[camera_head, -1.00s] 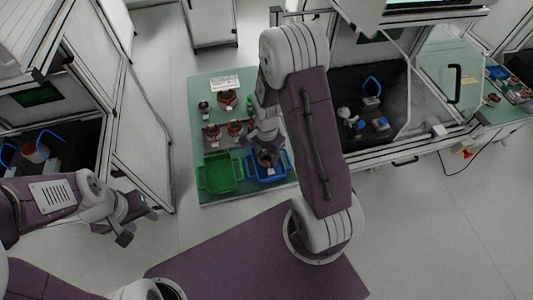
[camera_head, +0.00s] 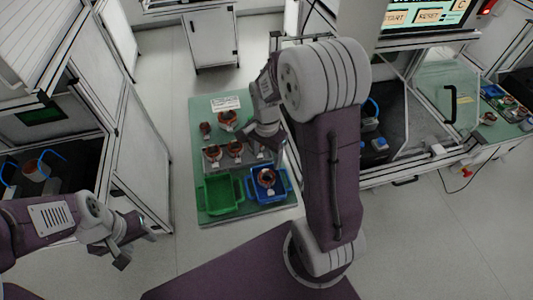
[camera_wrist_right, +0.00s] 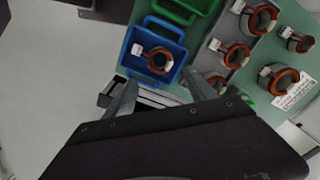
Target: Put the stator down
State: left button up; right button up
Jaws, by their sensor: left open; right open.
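A stator (camera_head: 266,177) with a copper-coloured ring and a white tag sits inside the blue bin (camera_head: 284,195) on the green table. In the right wrist view the stator (camera_wrist_right: 159,60) lies in the blue bin (camera_wrist_right: 134,37), beyond my fingertips. My right gripper (camera_wrist_right: 163,92) is open and empty, apart from the stator. In the head view its fingers are hidden behind my arm. My left gripper (camera_head: 128,245) is open and empty at the left, away from the table.
A green bin (camera_head: 222,193) stands left of the blue bin. Several other stators (camera_head: 227,119) stand behind on the green table (camera_head: 207,94), next to a white label (camera_head: 226,103). A machine with a dark bed (camera_head: 415,130) stands at the right.

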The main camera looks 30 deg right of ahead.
jog(key=s+a+n+t, duration=0.1)
jog(key=s+a+n, duration=0.3)
jog(key=s+n, duration=0.4)
jog(key=n, duration=0.5)
jog(key=shift+s+a, duration=0.15)
jog(key=shift+a, duration=0.25)
jog(key=shift+s, duration=0.1)
